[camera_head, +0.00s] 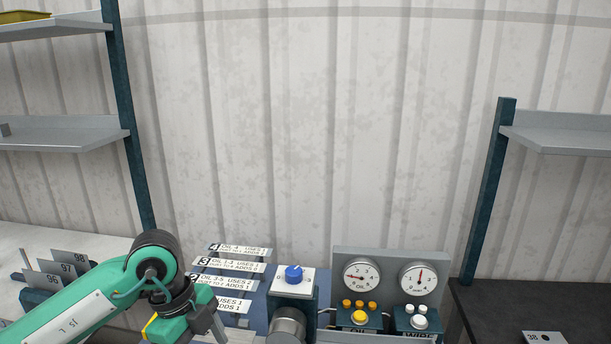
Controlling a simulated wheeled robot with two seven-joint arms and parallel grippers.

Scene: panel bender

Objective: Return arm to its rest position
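My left arm comes in from the lower left, green with a black wrist joint. Its dark gripper (208,318) points down in front of the label strips (232,268), and its fingertips are partly cut off or hidden at the bottom edge. I cannot tell if it is open or shut, and no held thing shows. My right arm and gripper are not in view.
A blue knob (294,273) on a white-topped box stands right of the gripper. A grey panel (388,257) carries two gauges, with orange, yellow and white buttons below. Numbered plates (68,268) stand at left. Shelves flank both sides; a dark table (540,305) is at right.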

